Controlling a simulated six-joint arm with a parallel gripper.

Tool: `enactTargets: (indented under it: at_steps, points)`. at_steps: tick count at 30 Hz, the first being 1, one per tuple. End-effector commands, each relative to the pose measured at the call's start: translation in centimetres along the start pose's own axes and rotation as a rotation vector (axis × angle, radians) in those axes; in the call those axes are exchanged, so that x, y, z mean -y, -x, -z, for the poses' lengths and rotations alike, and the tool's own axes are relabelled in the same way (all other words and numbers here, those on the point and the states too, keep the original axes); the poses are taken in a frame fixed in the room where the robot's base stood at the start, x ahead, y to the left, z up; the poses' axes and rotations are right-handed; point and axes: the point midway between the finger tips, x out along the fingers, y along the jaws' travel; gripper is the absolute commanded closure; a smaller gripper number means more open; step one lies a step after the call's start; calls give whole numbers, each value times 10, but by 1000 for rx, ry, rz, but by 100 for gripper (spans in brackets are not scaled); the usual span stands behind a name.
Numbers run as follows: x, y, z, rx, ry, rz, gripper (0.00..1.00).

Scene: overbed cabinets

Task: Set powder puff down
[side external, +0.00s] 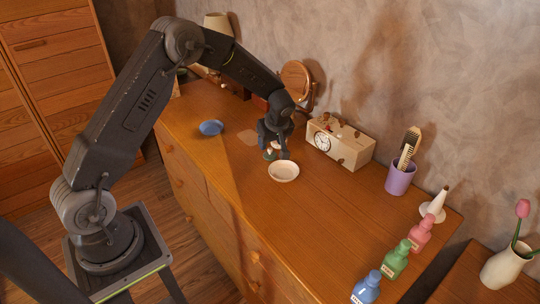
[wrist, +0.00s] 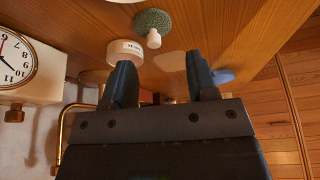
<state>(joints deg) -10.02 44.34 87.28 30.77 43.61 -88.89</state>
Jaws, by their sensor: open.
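The powder puff, as I take it, is a green textured pad with a white knob; it shows in the wrist view (wrist: 153,22) just beyond my fingertips. It appears to rest on the wooden dresser top (side external: 330,210), knob away from the wood. In the side view (side external: 269,155) it is partly hidden by my gripper (side external: 277,150). My gripper also shows in the wrist view (wrist: 162,80), its two fingers spread with nothing between them. The fingers look clear of the puff.
A white labelled jar (wrist: 125,52) stands beside the puff. A clock box (side external: 340,143) and round mirror (side external: 296,80) stand along the wall. A blue dish (side external: 211,127) lies left. A purple cup (side external: 399,180) and several bottles (side external: 396,259) stand right. The front middle is clear.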

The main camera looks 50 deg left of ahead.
Motion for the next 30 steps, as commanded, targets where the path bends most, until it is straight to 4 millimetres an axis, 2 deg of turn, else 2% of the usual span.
enactTargets:
  at_steps: [5,12,16,22,30]
  points:
    - [-3,-14,0,0,-1,0,47]
    - [-8,-47,1,1,0,-1,47]
    - [-8,-54,1,2,-1,-2,47]
    - [-8,-54,1,1,-1,-3,47]
    - [-8,-54,1,1,-1,-3,72]
